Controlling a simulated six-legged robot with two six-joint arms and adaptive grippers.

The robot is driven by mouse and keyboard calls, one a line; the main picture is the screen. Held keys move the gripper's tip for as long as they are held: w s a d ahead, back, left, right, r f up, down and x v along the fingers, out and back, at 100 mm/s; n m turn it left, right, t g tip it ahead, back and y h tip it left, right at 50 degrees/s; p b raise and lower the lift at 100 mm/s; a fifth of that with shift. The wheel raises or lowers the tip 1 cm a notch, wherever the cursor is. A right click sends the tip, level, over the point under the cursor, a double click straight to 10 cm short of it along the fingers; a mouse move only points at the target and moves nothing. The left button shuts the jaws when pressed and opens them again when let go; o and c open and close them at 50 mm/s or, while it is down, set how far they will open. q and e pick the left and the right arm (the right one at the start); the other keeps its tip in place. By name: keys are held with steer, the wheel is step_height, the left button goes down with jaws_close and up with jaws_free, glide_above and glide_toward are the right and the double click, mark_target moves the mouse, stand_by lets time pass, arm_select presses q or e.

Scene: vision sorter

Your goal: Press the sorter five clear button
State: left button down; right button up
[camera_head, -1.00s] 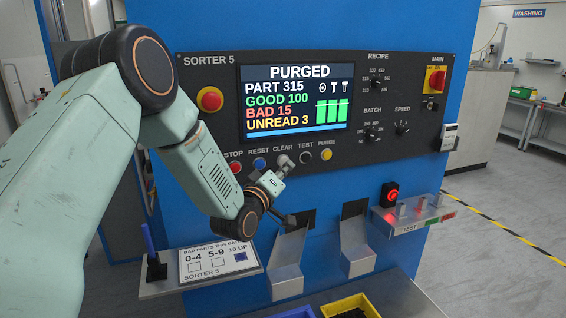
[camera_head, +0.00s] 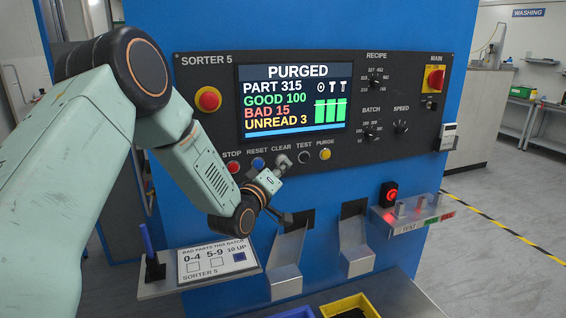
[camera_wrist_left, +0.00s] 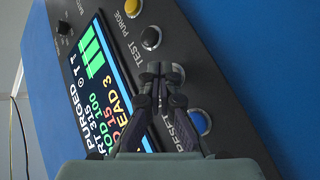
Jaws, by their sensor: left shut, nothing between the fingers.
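The sorter five panel (camera_head: 410,85) is dark, on a blue cabinet. Its screen (camera_head: 296,100) reads PURGED, part 315, good 100, bad 15, unread 3. Below it is a row of buttons: red stop (camera_head: 233,167), blue reset (camera_head: 258,163), clear, black test (camera_head: 304,157) and yellow purge (camera_head: 325,154). My left gripper (camera_head: 282,162) is shut and empty, its tips at the clear position. In the left wrist view the tips (camera_wrist_left: 161,70) cover most of the clear button, between test (camera_wrist_left: 150,38) and reset (camera_wrist_left: 199,122). Contact cannot be told. My right gripper is not in view.
A red emergency knob (camera_head: 208,99) is left of the screen. Below the buttons are two metal chutes (camera_head: 287,265), a shelf with a tally card (camera_head: 217,262) and pen (camera_head: 148,243), and a test ledge (camera_head: 415,217). A yellow bin (camera_head: 372,303) stands at the bottom.

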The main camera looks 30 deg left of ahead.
arm_select(q)
steer(key=shift+a, duration=0.15)
steer(key=shift+w, duration=0.2)
steer(key=shift+a, duration=0.25)
stand_by(0.3)
steer(key=shift+d, duration=0.2)
steer(key=shift+s+d, duration=0.4)
steer(key=shift+d, duration=0.25)
steer(key=shift+s+d+b, duration=0.45)
steer(key=shift+s+d, duration=1.25)
steer(key=shift+d, duration=0.1)
